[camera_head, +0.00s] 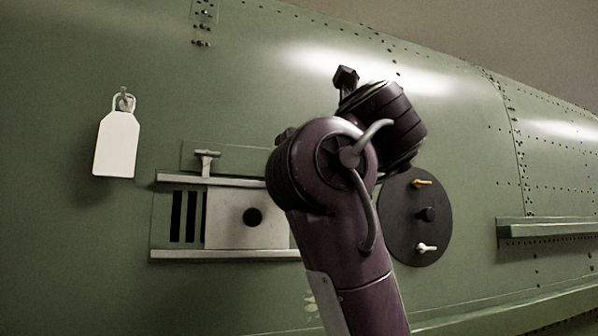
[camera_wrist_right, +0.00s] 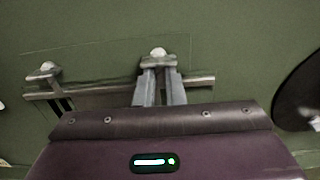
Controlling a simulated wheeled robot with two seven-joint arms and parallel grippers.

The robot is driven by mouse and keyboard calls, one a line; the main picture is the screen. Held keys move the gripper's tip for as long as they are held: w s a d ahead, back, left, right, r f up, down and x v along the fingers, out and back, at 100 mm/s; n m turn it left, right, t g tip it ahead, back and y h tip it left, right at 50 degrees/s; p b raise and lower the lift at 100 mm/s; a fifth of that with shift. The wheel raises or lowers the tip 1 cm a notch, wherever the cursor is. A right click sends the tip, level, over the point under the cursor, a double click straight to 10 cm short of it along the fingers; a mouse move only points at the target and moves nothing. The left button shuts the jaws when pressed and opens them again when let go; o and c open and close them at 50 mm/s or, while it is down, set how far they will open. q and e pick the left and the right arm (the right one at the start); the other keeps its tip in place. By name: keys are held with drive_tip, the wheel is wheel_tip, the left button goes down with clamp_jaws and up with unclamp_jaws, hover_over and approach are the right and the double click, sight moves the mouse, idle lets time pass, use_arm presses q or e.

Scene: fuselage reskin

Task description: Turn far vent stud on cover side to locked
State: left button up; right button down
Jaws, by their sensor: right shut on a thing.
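The vent (camera_head: 225,255) has dark slots at its left and a pale sliding cover (camera_head: 232,220) with a black knob. A T-shaped stud (camera_head: 207,160) stands by the upper rail at the vent's left; it also shows in the right wrist view (camera_wrist_right: 45,70). A second stud (camera_wrist_right: 158,52) is at the rail's right part, on the cover side. My right gripper (camera_wrist_right: 159,64) is shut on this second stud, its fingers partly hiding the handle, so its turn angle is unclear. In the head view my purple right arm hides this stud and the gripper fingers. My left gripper is out of view.
A white tag (camera_head: 117,145) hangs at the left. A green ledge (camera_head: 550,228) sticks out at the right.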

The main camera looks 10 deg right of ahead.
drive_tip(key=shift+a+f, duration=0.1)
drive_tip(key=shift+f, duration=0.05)
drive_tip(key=c, duration=1.5)
unclamp_jaws()
drive_tip(key=s+b, duration=0.2)
drive_tip(key=s+d+b, duration=0.1)
drive_tip(key=s+b, duration=0.1)
drive_tip(key=s, duration=0.1)
drive_tip(key=s+b, duration=0.2)
drive_tip(key=shift+s+d, duration=0.25)
drive_tip(key=shift+s, duration=0.15)
